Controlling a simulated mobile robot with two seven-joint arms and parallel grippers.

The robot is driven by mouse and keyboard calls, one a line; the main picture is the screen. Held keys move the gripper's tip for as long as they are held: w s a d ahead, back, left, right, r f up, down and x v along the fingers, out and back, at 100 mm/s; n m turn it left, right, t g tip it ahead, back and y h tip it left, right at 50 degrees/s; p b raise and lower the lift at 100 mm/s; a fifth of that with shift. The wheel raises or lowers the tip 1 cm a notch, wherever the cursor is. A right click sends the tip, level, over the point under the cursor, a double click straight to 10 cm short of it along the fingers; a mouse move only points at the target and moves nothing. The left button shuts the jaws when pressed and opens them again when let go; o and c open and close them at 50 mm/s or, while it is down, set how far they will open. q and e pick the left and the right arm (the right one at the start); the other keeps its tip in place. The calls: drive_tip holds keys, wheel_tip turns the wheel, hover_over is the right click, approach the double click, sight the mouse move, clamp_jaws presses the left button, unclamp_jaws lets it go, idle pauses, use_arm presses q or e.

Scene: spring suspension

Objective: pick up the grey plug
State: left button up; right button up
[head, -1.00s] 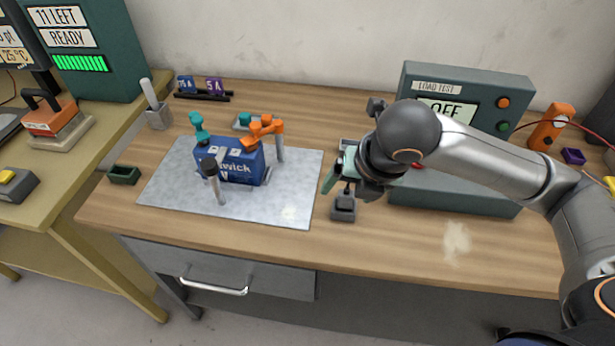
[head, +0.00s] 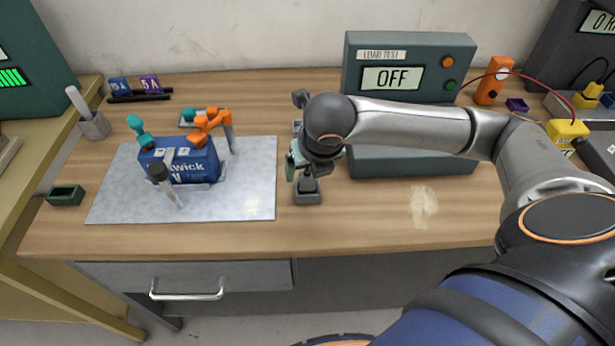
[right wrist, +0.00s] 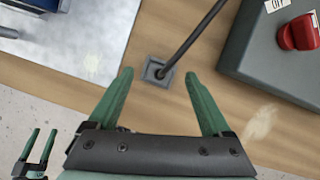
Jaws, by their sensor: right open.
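A small grey block (head: 307,197) with a darker upper part stands on the table right of the metal mat. I take it for the grey plug or its holder, but cannot tell which. In the right wrist view it is a grey square (right wrist: 158,72) with a dark rod or lead running up and right. My right gripper (head: 290,170) is over it, just behind and above in the head view. Its green fingers (right wrist: 155,85) are wide apart and empty, with the block beyond them. My left gripper (right wrist: 44,130) shows small at the lower left, fingers apart.
A blue battery-like block (head: 190,163) with orange and teal clamps sits on the metal mat (head: 240,200). The grey-green load tester (head: 410,105), reading OFF, stands behind and right of my gripper. A green tray (head: 66,195) is at the left. The table's right front is clear.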

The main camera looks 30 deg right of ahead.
sight(308, 183)
drive_tip(key=x, duration=0.2)
drive_tip(key=shift+w+f, duration=0.15)
drive_tip(key=shift+f, duration=0.2)
clamp_jaws()
idle(0.4)
